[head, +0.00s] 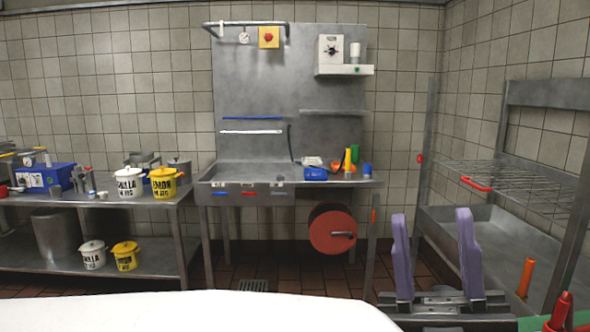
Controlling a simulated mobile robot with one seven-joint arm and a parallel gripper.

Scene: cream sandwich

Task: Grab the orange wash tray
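I cannot pick out an orange wash tray with certainty. A small orange-red low item (338,167) lies on the right part of the steel sink counter (240,186), partly behind a yellow-orange upright bottle (348,160). It is too small to tell whether it is a tray. My gripper (432,213) is at the lower right with two purple fingers pointing up. The fingers are wide apart with nothing between them. It is in the foreground, well apart from the counter.
A blue item (315,174) lies on the counter beside the orange-red one. A red hose reel (333,230) hangs below. A steel rack (500,220) stands close on the right, with an orange cylinder (525,277) nearby. A steel table (100,196) with buckets stands left. Brown tiled floor shows between.

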